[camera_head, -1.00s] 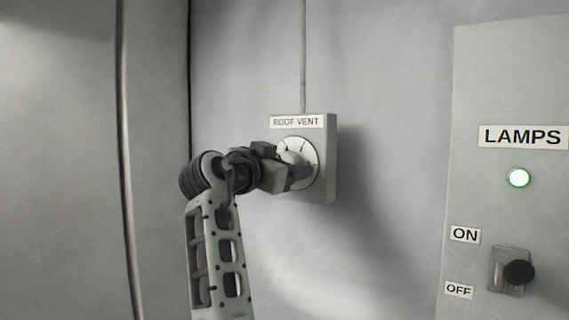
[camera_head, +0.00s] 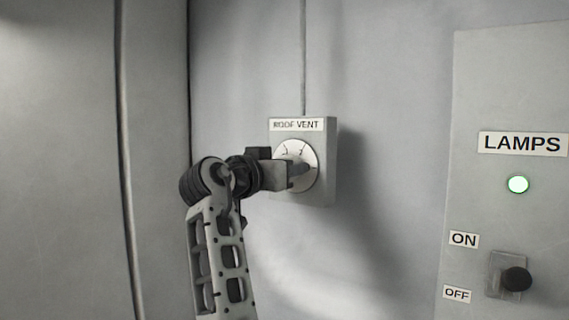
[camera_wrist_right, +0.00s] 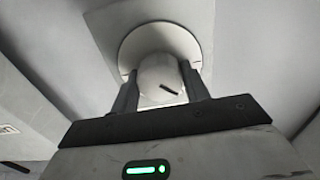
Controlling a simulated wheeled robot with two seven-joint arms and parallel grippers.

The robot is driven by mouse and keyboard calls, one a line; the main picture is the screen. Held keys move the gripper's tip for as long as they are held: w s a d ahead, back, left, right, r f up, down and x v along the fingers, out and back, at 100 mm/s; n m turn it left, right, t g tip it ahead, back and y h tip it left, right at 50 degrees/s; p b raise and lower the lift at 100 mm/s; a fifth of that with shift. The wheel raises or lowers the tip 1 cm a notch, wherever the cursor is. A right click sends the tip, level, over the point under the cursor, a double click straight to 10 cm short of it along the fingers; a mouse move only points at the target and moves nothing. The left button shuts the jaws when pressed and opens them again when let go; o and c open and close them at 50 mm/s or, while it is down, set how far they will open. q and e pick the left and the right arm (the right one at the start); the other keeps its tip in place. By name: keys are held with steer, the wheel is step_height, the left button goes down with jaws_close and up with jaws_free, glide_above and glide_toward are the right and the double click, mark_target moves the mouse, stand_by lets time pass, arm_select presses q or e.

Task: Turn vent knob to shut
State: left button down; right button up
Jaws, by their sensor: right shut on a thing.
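The vent knob (camera_wrist_right: 158,74) is pale and round with a dark pointer line, and sits on a round dial plate (camera_wrist_right: 133,42) in the right wrist view. In the head view the white dial (camera_head: 292,149) is on a grey box (camera_head: 329,160) labelled ROOF VENT, with small dark marks near its top. My right gripper (camera_wrist_right: 161,88) has one finger on each side of the knob and is shut on it. In the head view this gripper (camera_head: 303,174) covers most of the knob, so the pointer is hidden there. My left gripper is not in view.
A LAMPS panel (camera_head: 480,200) stands at the right with a lit green lamp (camera_head: 518,184) and a black-ended lever (camera_head: 515,279) nearer the OFF label. A thin conduit (camera_head: 304,60) runs up from the vent box. The wall between box and panel is clear.

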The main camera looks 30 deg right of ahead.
steer(key=n+p, duration=0.1)
steer(key=n, duration=0.1)
steer(key=shift+r+n, duration=0.15)
steer(key=shift+n, duration=0.25)
steer(key=n+p, duration=0.2)
steer(key=n, duration=0.1)
steer(key=shift+n+p, duration=0.4)
steer(key=shift+n, duration=0.4)
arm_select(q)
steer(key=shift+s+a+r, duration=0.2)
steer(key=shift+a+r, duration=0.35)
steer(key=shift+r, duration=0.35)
arm_select(e)
steer(key=shift+n, duration=0.6)
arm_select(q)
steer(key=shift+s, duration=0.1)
arm_select(e)
steer(key=o, duration=1)
steer(key=shift+a, duration=0.1)
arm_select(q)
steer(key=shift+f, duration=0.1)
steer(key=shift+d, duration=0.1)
arm_select(e)
steer(key=shift+f, duration=0.2)
